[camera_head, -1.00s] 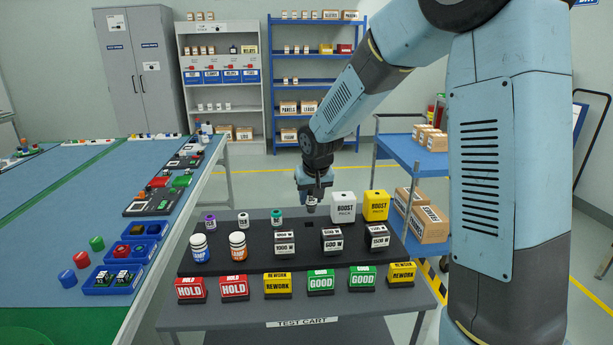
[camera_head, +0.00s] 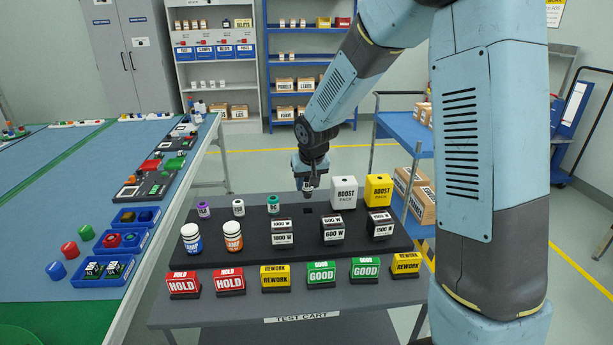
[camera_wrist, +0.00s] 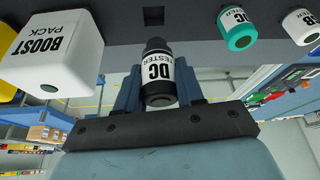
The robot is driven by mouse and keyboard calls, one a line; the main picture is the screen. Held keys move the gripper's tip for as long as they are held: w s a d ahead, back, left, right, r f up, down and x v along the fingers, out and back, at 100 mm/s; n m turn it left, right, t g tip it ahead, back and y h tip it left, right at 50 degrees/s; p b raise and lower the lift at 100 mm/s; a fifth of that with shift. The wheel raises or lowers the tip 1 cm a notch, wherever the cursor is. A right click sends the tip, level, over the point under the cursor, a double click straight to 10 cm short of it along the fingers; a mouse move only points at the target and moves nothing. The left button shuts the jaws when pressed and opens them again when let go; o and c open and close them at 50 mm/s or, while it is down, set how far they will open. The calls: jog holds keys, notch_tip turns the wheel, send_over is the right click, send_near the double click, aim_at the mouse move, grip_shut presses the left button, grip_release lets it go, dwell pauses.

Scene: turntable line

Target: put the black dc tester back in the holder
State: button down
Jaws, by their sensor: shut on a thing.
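The black DC tester (camera_wrist: 157,70) is a dark cylinder with a white "DC TESTER" label. In the wrist view it sits between the two blue fingers of my gripper (camera_wrist: 158,90), which is shut on it. In the head view my gripper (camera_head: 308,186) hangs just behind and above the dark holder rack (camera_head: 352,256) on the test cart. An empty square hole (camera_head: 308,210) in the rack lies close in front of the gripper, and the hole also shows in the wrist view (camera_wrist: 153,15). The tester appears apart from the hole; the exact gap is unclear.
A teal-capped DC tester (camera_head: 273,204) stands left of the hole. The white boost pack (camera_head: 344,194) and yellow boost pack (camera_head: 378,189) stand to the right. Power blocks such as the 600 W one (camera_head: 333,229) stand in front. Coloured sign blocks line the cart's front.

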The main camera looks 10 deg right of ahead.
aim_at(309, 195)
jog(key=shift+f, duration=1.95)
jog(key=shift+s, duration=0.2)
jog(key=shift+f, duration=1.25)
dwell(0.4)
jog(key=c, duration=0.6)
grip_release()
